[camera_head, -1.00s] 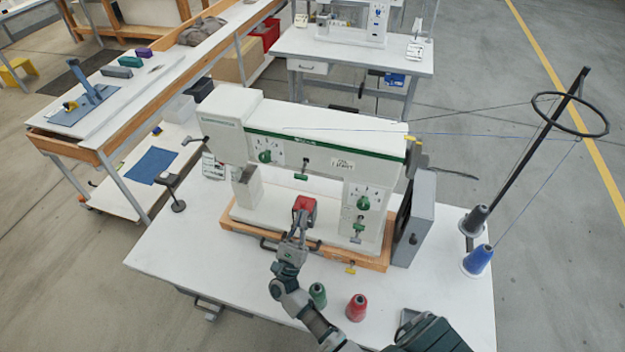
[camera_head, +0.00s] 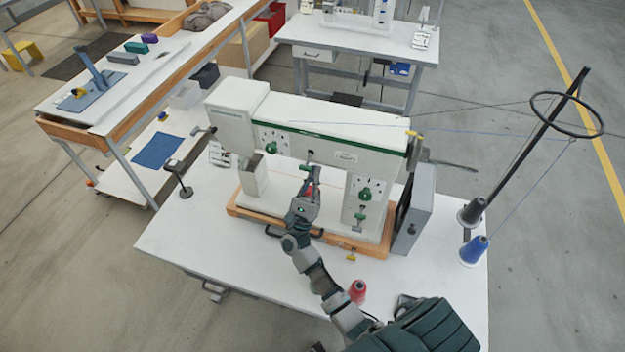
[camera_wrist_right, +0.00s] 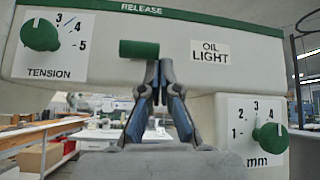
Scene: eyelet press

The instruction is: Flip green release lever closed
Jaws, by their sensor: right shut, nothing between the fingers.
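The green release lever (camera_head: 306,168) is a short horizontal bar on the front of the white sewing machine (camera_head: 320,122). In the right wrist view the lever (camera_wrist_right: 139,49) sits below the word RELEASE, left of the OIL LIGHT label. My right gripper (camera_head: 313,176) is shut and empty, pointing up at the lever. Its fingertips, also in the right wrist view (camera_wrist_right: 160,66), are at the lever's right end, just under its lower edge. I cannot tell whether they touch. My left gripper is out of view.
A green tension dial (camera_wrist_right: 40,35) is left of the lever, and a mm dial (camera_wrist_right: 270,138) is lower right. A red piece (camera_head: 309,190) shows partly behind my gripper. A red thread cone (camera_head: 358,291) stands by my forearm. The white table (camera_head: 215,250) is clear at front left.

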